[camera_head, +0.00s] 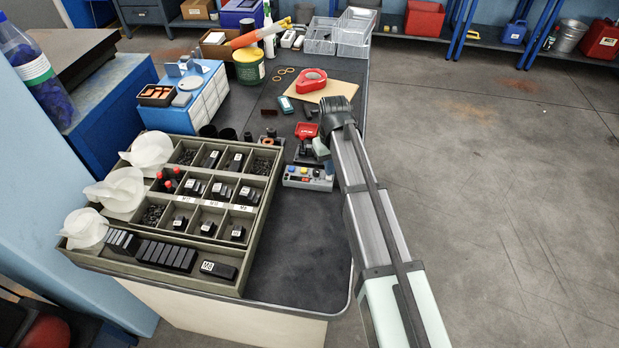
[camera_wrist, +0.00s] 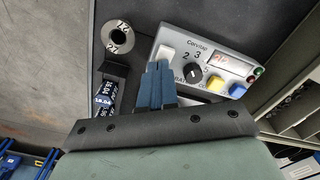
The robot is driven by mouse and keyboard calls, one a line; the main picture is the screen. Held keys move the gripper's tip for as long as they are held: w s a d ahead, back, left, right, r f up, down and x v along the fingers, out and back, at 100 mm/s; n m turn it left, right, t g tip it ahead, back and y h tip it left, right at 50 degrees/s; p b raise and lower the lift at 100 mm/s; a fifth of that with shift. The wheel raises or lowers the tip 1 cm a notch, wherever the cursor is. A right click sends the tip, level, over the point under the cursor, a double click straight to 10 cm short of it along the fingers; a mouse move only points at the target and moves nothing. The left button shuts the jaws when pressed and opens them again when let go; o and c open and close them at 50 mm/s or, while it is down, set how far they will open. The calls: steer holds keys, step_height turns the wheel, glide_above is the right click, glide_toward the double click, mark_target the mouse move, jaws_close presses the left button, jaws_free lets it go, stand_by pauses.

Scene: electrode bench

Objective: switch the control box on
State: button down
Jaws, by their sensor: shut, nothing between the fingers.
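The control box (camera_head: 308,180) is a grey box near the table's right side, behind and right of the sorting tray in the head view. In the wrist view the control box (camera_wrist: 233,44) shows a white switch (camera_wrist: 166,52), a black numbered knob (camera_wrist: 193,74), a yellow button (camera_wrist: 214,84), a blue button (camera_wrist: 237,90) and a window with red marks (camera_wrist: 222,61). My gripper (camera_wrist: 158,68) is shut and empty, its blue fingers just in front of the white switch. I cannot tell whether they touch it. The fingers hide the box's lower left part.
The sorting tray (camera_head: 262,205) with black parts stands left of the box. A metal ring (camera_wrist: 117,36) and a black part with a blue label (camera_wrist: 105,97) lie beside the box. A red tape dispenser (camera_head: 311,81) lies farther back. The dark table front (camera_head: 305,235) is clear.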

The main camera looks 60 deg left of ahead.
step_height(320, 180, up, 7)
stand_by(1.1)
stand_by(0.3)
